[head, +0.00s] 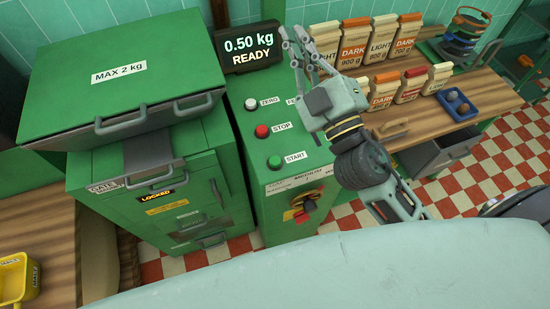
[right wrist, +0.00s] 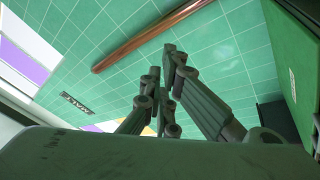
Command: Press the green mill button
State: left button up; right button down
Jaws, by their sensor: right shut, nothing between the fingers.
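The green button (head: 274,161), beside the label START, is on the top face of the green mill control cabinet (head: 265,195) in the head view. It is uncovered, below the red STOP button (head: 262,130) and the white ZERO button (head: 250,104). My right gripper (head: 292,42) is up and to the right of the button, clear of it, with its fingers pointing up in the picture. It is shut and empty. The right wrist view shows its fingers (right wrist: 169,62) close together against green wall tiles; no button shows there. My left gripper is not in view.
A display (head: 249,48) reads 0.50 kg READY behind the buttons. A closed green lid (head: 110,95) marked MAX 2 kg stands left. A rotary switch (head: 303,208) is on the cabinet front. Labelled bags (head: 355,45) and a blue tray (head: 458,104) are on the right bench.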

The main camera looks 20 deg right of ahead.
jog(key=s+a+r+n+g+y, duration=0.2)
jog(key=a+r+n+y, duration=0.1)
jog(key=a+n+y, duration=0.6)
jog(key=s+a+n+g+y, duration=0.2)
jog(key=a+n+g+y, duration=0.15)
jog(key=n, duration=0.25)
jog(key=n+g+h, duration=0.8)
jog(key=g+h, duration=0.1)
jog(key=h, duration=0.1)
send_over(275, 162)
jog(key=w+d, duration=0.2)
notch_tip(275, 162, down, 22)
jog(key=f, duration=0.1)
jog(key=shift+a+r, duration=0.25)
notch_tip(275, 162, down, 8)
jog(key=b, duration=0.5)
jog(key=shift+r, duration=0.1)
jog(key=shift+f+b, duration=0.5)
jog(key=shift+b, duration=0.15)
